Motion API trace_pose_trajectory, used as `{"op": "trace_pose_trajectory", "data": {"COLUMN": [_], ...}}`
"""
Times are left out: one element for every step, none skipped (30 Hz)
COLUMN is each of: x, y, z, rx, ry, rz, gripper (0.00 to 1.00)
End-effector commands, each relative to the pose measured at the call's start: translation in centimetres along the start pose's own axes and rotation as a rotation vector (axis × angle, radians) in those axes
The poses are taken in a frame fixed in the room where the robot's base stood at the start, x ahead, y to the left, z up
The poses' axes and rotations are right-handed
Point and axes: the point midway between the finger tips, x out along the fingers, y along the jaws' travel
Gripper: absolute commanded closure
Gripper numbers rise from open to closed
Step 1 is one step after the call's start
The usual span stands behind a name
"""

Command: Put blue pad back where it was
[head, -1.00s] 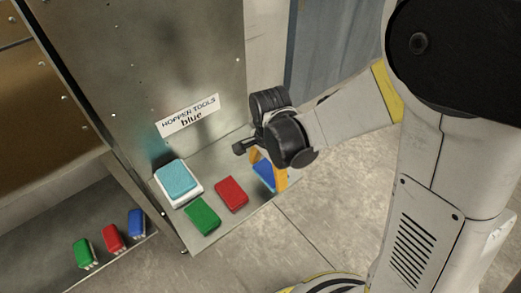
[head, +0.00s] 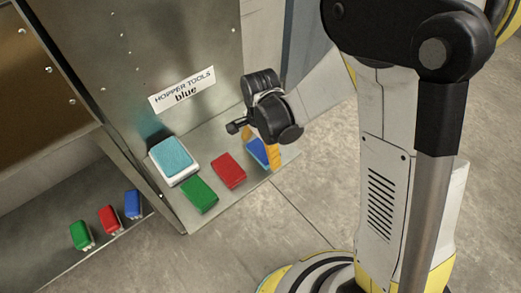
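The blue pad (head: 257,151) is at the right end of the metal shelf, below my gripper (head: 262,149). The orange fingers stand on either side of it, and the dark gripper body is just above. Part of the pad is hidden by a finger. I cannot tell whether the fingers press on the pad or stand apart from it, nor whether it touches the shelf.
A red pad (head: 228,171) and a green pad (head: 199,194) lie left of the blue pad. A light-blue block (head: 171,157) sits on a white base (head: 185,178). Green (head: 81,235), red (head: 109,219) and blue (head: 132,204) brushes line a lower ledge. The upright panel stands close behind.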

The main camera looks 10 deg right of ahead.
Motion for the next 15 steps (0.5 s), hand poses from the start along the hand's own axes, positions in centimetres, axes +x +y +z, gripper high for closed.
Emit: {"op": "trace_pose_trajectory", "data": {"x": [0.0,-0.1,-0.3,-0.6,-0.9,-1.5,-2.1,-2.7,-3.6,-4.3,-5.1,-6.0,-6.7,-7.4,-8.2], "y": [0.0,0.0,0.0,0.0,0.0,0.0,0.0,0.0,0.1,0.0,0.0,0.0,0.1,0.0,0.0], "z": [0.0,0.0,0.0,0.0,0.0,0.0,0.0,0.0,0.0,0.0,0.0,0.0,0.0,0.0,0.0], "rx": [0.0,0.0,0.0,0.0,0.0,0.0,0.0,0.0,0.0,0.0,0.0,0.0,0.0,0.0,0.0], "ry": [0.0,0.0,0.0,0.0,0.0,0.0,0.0,0.0,0.0,0.0,0.0,0.0,0.0,0.0,0.0], "rz": [0.0,0.0,0.0,0.0,0.0,0.0,0.0,0.0,0.0,0.0,0.0,0.0,0.0,0.0,0.0], "gripper": [0.0,0.0,0.0,0.0,0.0,0.0,0.0,0.0,0.0,0.0,0.0,0.0,0.0,0.0,0.0]}}
